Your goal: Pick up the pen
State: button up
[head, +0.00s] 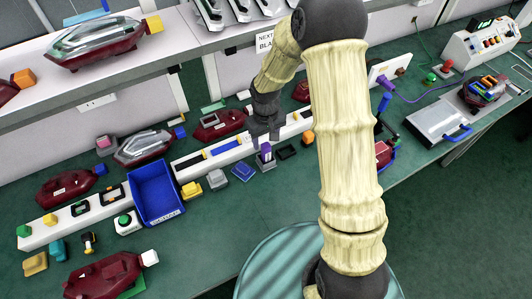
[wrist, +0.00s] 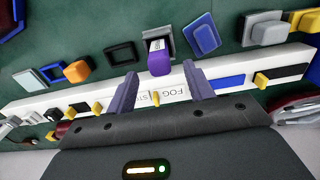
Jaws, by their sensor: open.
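I cannot clearly make out a pen by shape. A purple upright piece with a white label (wrist: 159,60) stands in a grey square holder (wrist: 170,41) in the wrist view. It may be the pen. In the head view this purple piece (head: 266,151) stands on the green bench, just in front of the long white strip. My gripper (wrist: 160,80) is open and empty, with its two purple-grey fingers apart. The purple piece shows between and just beyond the fingertips. In the head view my gripper (head: 264,130) points down beside it, partly dark against the bench.
The white strip (wrist: 230,92) with blue and black inserts and small yellow knobs runs under my gripper. A blue block (wrist: 202,35) and a dark frame (wrist: 122,53) flank the holder.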

aim_at(266, 152)
jog(key=shift+f, duration=1)
jog(key=shift+f+p, duration=0.5)
jog(key=shift+f, duration=2.15)
jog(key=c, duration=1.1)
jog(key=shift+r, duration=0.15)
notch_tip(266, 152, up, 10)
jog(key=shift+f+b, duration=0.1)
jog(key=shift+b, duration=0.3)
